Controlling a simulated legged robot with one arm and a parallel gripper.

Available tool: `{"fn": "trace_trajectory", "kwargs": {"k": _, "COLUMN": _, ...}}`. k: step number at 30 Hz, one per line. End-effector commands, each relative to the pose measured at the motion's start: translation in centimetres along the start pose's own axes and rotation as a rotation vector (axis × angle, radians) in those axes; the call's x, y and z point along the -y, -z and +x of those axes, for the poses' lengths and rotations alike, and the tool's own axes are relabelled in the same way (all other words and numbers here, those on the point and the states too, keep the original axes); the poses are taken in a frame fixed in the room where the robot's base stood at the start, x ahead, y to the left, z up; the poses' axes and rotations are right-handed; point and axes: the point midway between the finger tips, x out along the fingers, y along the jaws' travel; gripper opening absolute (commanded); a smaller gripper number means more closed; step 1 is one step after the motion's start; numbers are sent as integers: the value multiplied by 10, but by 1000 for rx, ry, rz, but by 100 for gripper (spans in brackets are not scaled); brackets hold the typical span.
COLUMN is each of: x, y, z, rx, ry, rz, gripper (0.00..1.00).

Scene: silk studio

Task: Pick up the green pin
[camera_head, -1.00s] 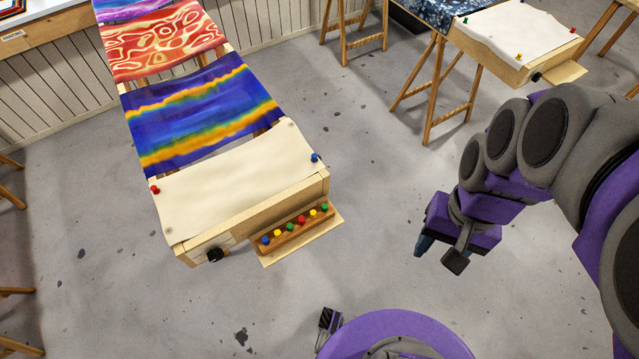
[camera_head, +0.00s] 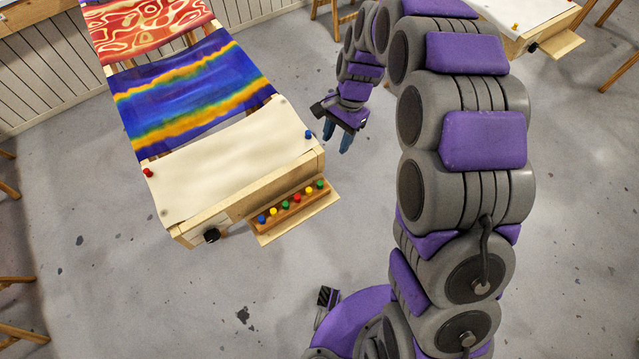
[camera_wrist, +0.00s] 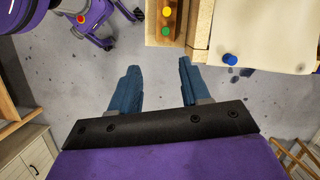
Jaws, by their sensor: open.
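Two green pins stand in a wooden pin rack (camera_head: 291,209) on the frame's front ledge: one at the right end (camera_head: 319,183) and one mid-row (camera_head: 285,205). The right-end green pin also shows in the wrist view (camera_wrist: 165,31), beyond my fingertips, next to a yellow pin (camera_wrist: 166,11). My gripper (camera_head: 336,140) is open and empty, off the frame's right front corner and apart from the rack. In the wrist view, my gripper (camera_wrist: 159,66) has its two blue fingers spread over bare floor.
White cloth (camera_head: 228,168) on the wooden frame has a red pin (camera_head: 148,173) and a blue pin (camera_head: 309,134) at its corners. A black knob (camera_head: 211,235) sits on the frame's front. A second frame (camera_head: 528,35) stands at the upper right.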

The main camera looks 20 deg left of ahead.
Motion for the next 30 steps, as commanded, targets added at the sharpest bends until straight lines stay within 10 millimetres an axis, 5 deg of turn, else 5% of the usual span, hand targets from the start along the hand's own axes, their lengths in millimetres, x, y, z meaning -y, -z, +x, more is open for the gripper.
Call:
{"fn": "trace_trajectory", "kwargs": {"k": 11, "x": 17, "y": 4, "z": 35, "rx": 6, "ry": -2, "rz": 32, "gripper": 47}}
{"fn": "trace_trajectory", "kwargs": {"k": 24, "x": 16, "y": 4, "z": 120, "rx": 6, "ry": -4, "rz": 30, "gripper": 47}}
{"fn": "trace_trajectory", "kwargs": {"k": 30, "x": 16, "y": 4, "z": 140, "rx": 5, "ry": -2, "rz": 31, "gripper": 47}}
